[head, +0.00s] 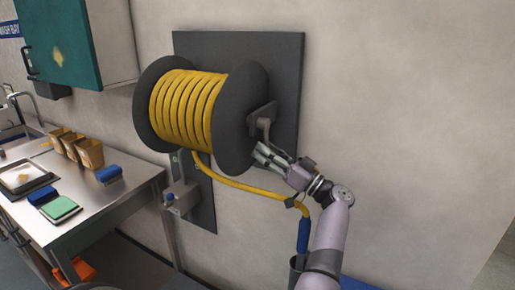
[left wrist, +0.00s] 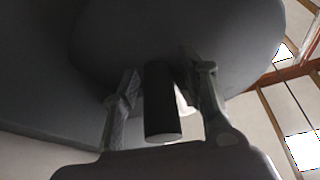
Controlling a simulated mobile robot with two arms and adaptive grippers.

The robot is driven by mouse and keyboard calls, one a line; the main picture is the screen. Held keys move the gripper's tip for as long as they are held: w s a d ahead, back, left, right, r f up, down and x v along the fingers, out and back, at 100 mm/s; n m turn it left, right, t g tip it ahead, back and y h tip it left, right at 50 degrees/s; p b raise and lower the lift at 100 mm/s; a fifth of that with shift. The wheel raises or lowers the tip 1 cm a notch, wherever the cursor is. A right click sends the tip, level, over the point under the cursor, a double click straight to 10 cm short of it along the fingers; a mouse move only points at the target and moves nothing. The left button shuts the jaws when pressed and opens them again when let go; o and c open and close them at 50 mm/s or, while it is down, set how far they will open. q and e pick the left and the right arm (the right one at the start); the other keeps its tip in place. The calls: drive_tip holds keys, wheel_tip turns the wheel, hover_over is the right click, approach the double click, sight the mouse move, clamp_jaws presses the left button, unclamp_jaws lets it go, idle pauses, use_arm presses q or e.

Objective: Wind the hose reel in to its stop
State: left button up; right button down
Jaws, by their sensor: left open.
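The hose reel has dark round flanges (head: 240,118) on a dark wall plate (head: 285,55), with yellow hose (head: 185,108) wound in several turns. A grey crank (head: 262,114) sits on the right flange. My left gripper (head: 264,156) is just below it, fingers open. In the left wrist view a dark cylindrical handle (left wrist: 162,100) lies between the open fingers, with no clear contact.
A grey bracket box (head: 181,194) is mounted below the reel. A steel counter (head: 120,200) at left holds brown containers (head: 75,148), a blue block (head: 108,173) and a green pad (head: 60,208). A teal cabinet (head: 65,45) hangs above. The wall at right is bare.

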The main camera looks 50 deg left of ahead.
use_arm(q)
drive_tip(key=shift+w+d+r, duration=0.1)
drive_tip(key=shift+d+r, duration=0.05)
drive_tip(key=shift+d, duration=0.1)
drive_tip(key=shift+c, duration=0.4)
clamp_jaws()
drive_tip(key=shift+r, duration=0.1)
